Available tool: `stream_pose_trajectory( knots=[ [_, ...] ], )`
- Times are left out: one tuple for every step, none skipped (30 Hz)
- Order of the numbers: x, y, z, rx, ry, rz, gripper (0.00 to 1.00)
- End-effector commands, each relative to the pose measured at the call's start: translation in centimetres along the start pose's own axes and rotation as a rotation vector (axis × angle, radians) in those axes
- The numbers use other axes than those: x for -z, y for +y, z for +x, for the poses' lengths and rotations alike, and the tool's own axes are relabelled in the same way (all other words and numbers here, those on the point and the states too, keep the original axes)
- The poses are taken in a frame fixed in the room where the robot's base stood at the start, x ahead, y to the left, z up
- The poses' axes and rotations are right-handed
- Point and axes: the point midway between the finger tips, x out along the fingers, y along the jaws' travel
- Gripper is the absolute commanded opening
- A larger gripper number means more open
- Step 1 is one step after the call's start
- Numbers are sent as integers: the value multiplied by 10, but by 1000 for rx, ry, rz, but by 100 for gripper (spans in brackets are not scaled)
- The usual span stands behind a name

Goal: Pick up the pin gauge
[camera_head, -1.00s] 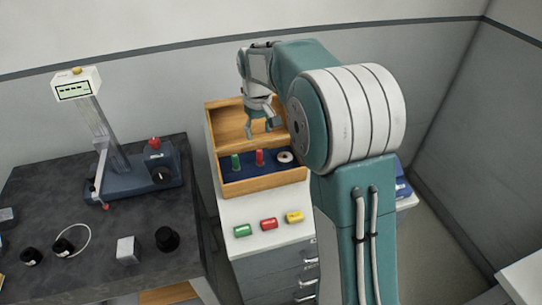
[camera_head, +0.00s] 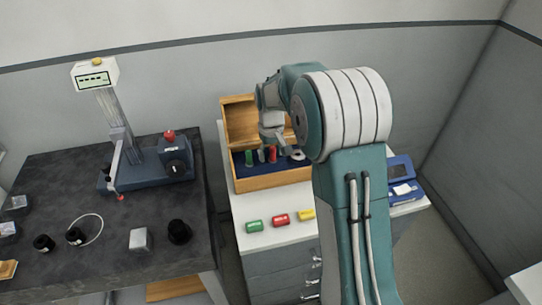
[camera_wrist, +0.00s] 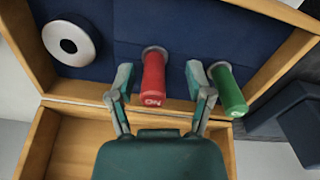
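A wooden box (camera_head: 270,181) with a raised lid stands on the white cabinet top, its blue lining holding upright pins. The red pin (camera_wrist: 153,76) stands in the lining, with "NO" legible on its end; it also shows in the head view (camera_head: 272,155). The green pin (camera_wrist: 230,92) stands to its right in the wrist view and to its left in the head view (camera_head: 249,158). My gripper (camera_wrist: 159,84) is open, one finger on each side of the red pin, with visible gaps. The green pin is outside the fingers.
A ring (camera_wrist: 70,43) lies in the box beside the red pin. Green (camera_head: 254,226), red (camera_head: 281,219) and yellow (camera_head: 306,214) cylinders lie in front of the box. A blue case (camera_head: 401,169) is at right. A measuring stand (camera_head: 140,165) occupies the dark table.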

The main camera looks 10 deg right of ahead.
Motion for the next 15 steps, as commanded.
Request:
stream_pose_trajectory(
  knots=[
    [0, 0, 0, 0, 0, 1, 48],
    [0, 1, 0, 0, 0, 1, 35],
    [0, 1, 0, 1, 1, 1, 17],
    [0, 2, 0, 1, 1, 1, 4],
    [0, 2, 0, 1, 1, 1, 0],
    [0, 2, 0, 1, 0, 1, 0],
    [0, 2, 0, 1, 0, 1, 0],
    [0, 2, 0, 1, 0, 1, 0],
    [0, 1, 0, 1, 0, 1, 0],
    [0, 1, 0, 1, 0, 1, 0],
    [0, 1, 0, 0, -1, 1, 0],
    [0, 0, 0, 0, -1, 1, 0],
    [0, 0, 0, 0, -1, 1, 0],
    [0, 0, 0, 0, -1, 1, 0],
    [0, 0, 0, 0, -1, 1, 0]
  ],
)
